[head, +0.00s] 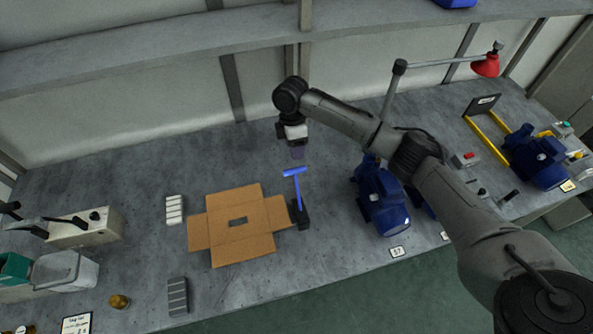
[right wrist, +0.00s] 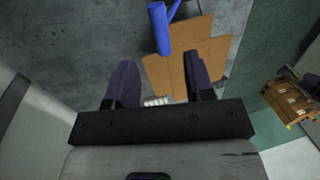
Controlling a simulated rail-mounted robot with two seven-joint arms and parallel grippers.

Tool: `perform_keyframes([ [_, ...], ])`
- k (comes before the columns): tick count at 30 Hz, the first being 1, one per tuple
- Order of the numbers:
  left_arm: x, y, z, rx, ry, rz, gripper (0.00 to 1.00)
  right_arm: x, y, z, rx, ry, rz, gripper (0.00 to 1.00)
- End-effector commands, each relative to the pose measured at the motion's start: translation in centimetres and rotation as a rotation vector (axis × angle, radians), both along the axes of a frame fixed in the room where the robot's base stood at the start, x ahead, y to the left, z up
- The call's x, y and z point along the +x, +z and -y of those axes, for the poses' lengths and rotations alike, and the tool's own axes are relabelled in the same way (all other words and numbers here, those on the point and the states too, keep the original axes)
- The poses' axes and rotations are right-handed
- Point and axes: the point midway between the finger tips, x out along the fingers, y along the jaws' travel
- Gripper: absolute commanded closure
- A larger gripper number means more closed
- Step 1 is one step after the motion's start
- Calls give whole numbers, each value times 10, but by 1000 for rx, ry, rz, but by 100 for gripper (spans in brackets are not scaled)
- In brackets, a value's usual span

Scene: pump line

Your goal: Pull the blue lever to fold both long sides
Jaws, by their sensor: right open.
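The blue lever (head: 297,186) stands upright in the head view, with a T-shaped handle on top and a dark base at the right side of the cardboard. The flat cardboard box (head: 226,243) lies on the bench with its flaps spread open. My right gripper (head: 297,150) is above and behind the lever handle, apart from it. In the right wrist view, the two fingers of my right gripper (right wrist: 162,85) are apart with nothing between them. There the blue handle (right wrist: 159,28) shows beyond the fingertips, and the cardboard (right wrist: 217,53) lies below.
Grey ribbed blocks (head: 174,210) and (head: 178,297) lie left of the cardboard. A blue pump (head: 383,203) stands right of the lever. A control box (head: 85,229) is at the left. The bench behind the cardboard is clear.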

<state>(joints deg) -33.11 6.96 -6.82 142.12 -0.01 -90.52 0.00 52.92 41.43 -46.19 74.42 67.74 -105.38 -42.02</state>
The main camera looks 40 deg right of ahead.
Motion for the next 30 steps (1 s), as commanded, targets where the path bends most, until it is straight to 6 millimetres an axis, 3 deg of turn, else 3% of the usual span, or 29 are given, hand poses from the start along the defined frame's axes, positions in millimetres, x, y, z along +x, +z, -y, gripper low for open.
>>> perform_keyframes([
  [6,-1,-1,3,-9,5,-2,57,-8,-42,-4,-1,-1,-3,52],
  [15,-1,-1,2,-7,3,-2,57,-15,-81,-8,0,0,0,52],
  [30,-1,-2,-1,5,-5,-3,57,-17,-95,-9,0,0,1,52],
])
